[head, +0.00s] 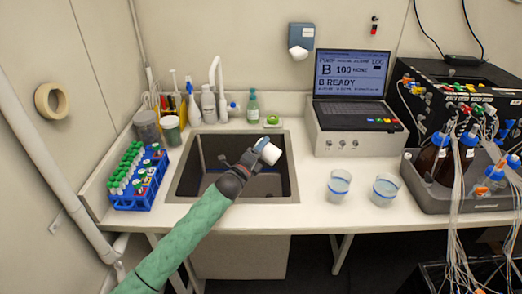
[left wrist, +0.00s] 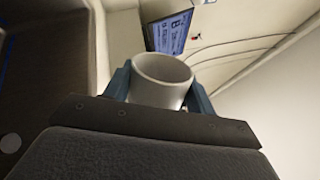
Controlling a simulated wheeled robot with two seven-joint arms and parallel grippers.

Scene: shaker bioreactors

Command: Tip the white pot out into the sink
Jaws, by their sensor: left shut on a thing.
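The white pot (head: 270,154) is in my left gripper (head: 261,147), above the right part of the sink (head: 187,180). The gripper's blue fingers are shut on the pot's sides. In the head view the pot looks tilted. The left wrist view shows the pot (left wrist: 162,80) between the two fingers (left wrist: 160,92), with its open rim and part of its pale inner wall showing. Its bottom is hidden, and I cannot tell whether anything is in it. My right gripper is not in view.
A tap (head: 216,80) stands behind the sink, with bottles beside it. A blue tube rack (head: 139,178) is at the left. A laptop-like console (head: 350,100) and two clear beakers (head: 339,186) are at the right.

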